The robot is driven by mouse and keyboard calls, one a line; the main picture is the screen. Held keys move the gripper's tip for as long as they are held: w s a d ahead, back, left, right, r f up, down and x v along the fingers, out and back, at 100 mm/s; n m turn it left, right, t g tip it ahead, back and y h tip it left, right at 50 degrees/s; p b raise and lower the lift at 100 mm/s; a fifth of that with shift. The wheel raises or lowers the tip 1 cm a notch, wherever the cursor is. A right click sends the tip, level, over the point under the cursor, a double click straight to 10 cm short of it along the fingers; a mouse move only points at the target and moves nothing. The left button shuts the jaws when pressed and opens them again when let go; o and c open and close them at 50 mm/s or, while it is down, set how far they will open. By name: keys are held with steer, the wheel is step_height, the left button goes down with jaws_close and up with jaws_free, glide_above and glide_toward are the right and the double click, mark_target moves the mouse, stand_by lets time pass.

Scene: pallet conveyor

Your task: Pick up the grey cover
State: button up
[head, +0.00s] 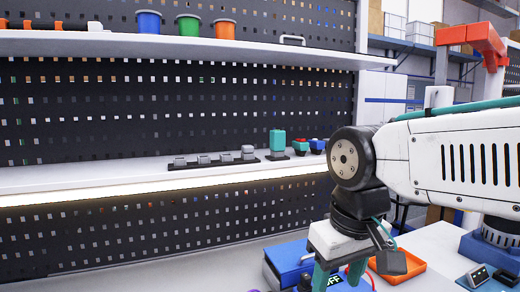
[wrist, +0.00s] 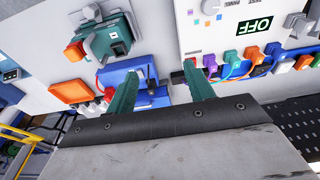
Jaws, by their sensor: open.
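No single piece is clearly marked out as the grey cover. Several small grey pieces (head: 204,158) stand in a row on a black strip on the lit shelf in the head view, and one of them may be it. My gripper (head: 338,272) hangs low at the right, well away from that row, over the bench. In the wrist view my gripper (wrist: 161,68) has its two teal fingers apart, with nothing held between them. The grey pieces cannot be made out in the wrist view.
A teal block (head: 277,141) stands right of the row. Below my gripper are a blue box (head: 286,261) and an orange tray (head: 408,270). The wrist view shows a white panel with an OFF sign (wrist: 255,25) and coloured plugs (wrist: 232,68). The shelf's left part is clear.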

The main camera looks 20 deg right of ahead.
steer(key=w+r+t, duration=0.2)
steer(key=w+r, duration=1)
steer(key=w, duration=0.3)
steer(key=t, duration=0.2)
glide_toward(248, 146)
steer(key=x, duration=0.8)
steer(key=shift+w+f, duration=0.25)
steer(key=shift+w, duration=0.05)
steer(key=shift+c, duration=0.3)
steer(key=c, duration=1)
